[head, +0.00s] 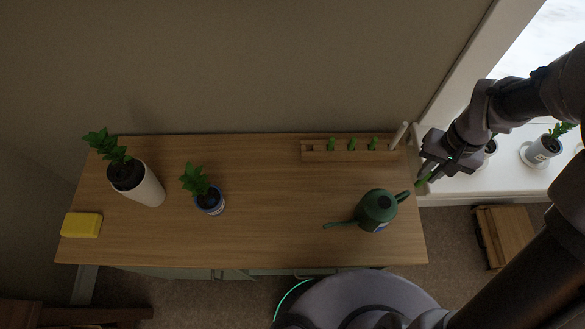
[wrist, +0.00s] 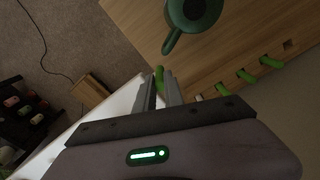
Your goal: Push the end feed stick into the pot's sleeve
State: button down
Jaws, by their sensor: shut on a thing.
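My gripper (head: 423,172) is at the right end of the wooden cabinet, beside the window sill. It is shut on a green feed stick (head: 422,182), which also shows between the fingertips in the wrist view (wrist: 159,77). Three more green sticks (head: 352,145) stand in a wooden rack (head: 341,157) at the back of the cabinet. The rack's left hole is empty. A potted plant (head: 545,147) in a grey-white pot stands on the sill. Another pot (head: 490,147) is partly hidden behind my gripper. I cannot make out a sleeve on any pot.
A green watering can (head: 377,210) stands on the cabinet's right front. A blue-and-white pot (head: 210,203), a tall white pot (head: 149,188) and a yellow block (head: 82,225) are to the left. A white rod (head: 399,135) rises at the rack's right end. The cabinet top's middle is clear.

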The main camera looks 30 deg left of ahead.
aim_at(208, 199)
jog(key=k+j+z, duration=0.1)
jog(key=z, duration=0.3)
jog(key=k+j+z, duration=0.1)
jog(key=z, duration=0.3)
jog(key=k+z, duration=0.2)
jog(key=z, duration=0.2)
jog(key=k+z, duration=0.15)
jog(key=z, duration=0.25)
jog(key=k+j+z, duration=0.1)
jog(key=k+z, duration=0.6)
jog(key=u, duration=0.4)
jog(key=k+j+u, duration=0.1)
jog(key=u, duration=0.3)
jog(key=j+u, duration=0.1)
jog(key=u, duration=0.3)
jog(key=k+j+u, duration=0.1)
jog(key=u, duration=0.3)
